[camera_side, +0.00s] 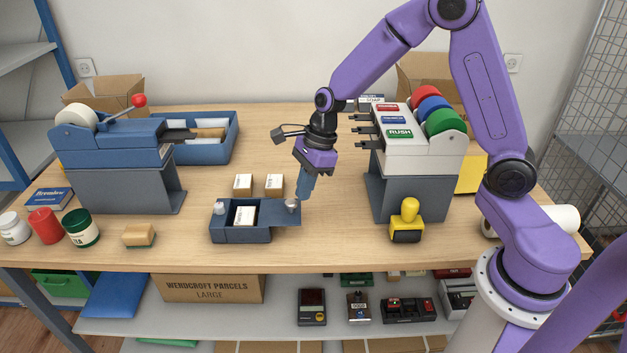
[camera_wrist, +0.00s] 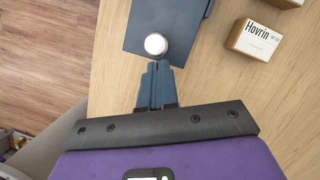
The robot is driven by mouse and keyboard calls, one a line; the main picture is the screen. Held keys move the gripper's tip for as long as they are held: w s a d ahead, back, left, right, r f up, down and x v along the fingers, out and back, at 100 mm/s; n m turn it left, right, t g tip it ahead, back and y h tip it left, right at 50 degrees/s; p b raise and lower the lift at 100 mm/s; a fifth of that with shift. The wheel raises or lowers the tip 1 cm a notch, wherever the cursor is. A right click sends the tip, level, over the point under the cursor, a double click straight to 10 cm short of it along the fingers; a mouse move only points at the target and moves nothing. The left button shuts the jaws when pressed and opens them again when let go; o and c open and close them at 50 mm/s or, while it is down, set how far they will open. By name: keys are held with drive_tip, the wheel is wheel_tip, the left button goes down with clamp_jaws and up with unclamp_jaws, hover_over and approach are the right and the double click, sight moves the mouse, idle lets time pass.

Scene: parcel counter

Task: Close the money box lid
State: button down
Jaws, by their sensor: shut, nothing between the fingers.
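The money box (camera_side: 240,234) is a small dark blue box near the front edge of the counter. Its flat blue lid (camera_side: 275,217) sticks out to the right, and the left part of the box is uncovered. A white carton (camera_side: 244,216) shows in the opening. A pale round knob (camera_side: 291,203) stands on the lid near its right end; the wrist view shows the knob (camera_wrist: 155,44) on the lid (camera_wrist: 140,22). My gripper (camera_side: 301,196) is shut and empty, fingers down just right of the knob. In the wrist view the fingertips (camera_wrist: 157,68) are close beside the knob; I cannot tell if they touch.
Two small cartons (camera_side: 243,184) (camera_side: 274,185) stand behind the box; one shows in the wrist view (camera_wrist: 256,42). A tape dispenser (camera_side: 110,150) stands left. The counter right of the lid is bare.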

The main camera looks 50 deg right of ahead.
idle(0.3)
hover_over(264, 209)
drive_tip(key=d, duration=0.2)
drive_tip(key=shift+s+a, duration=0.25)
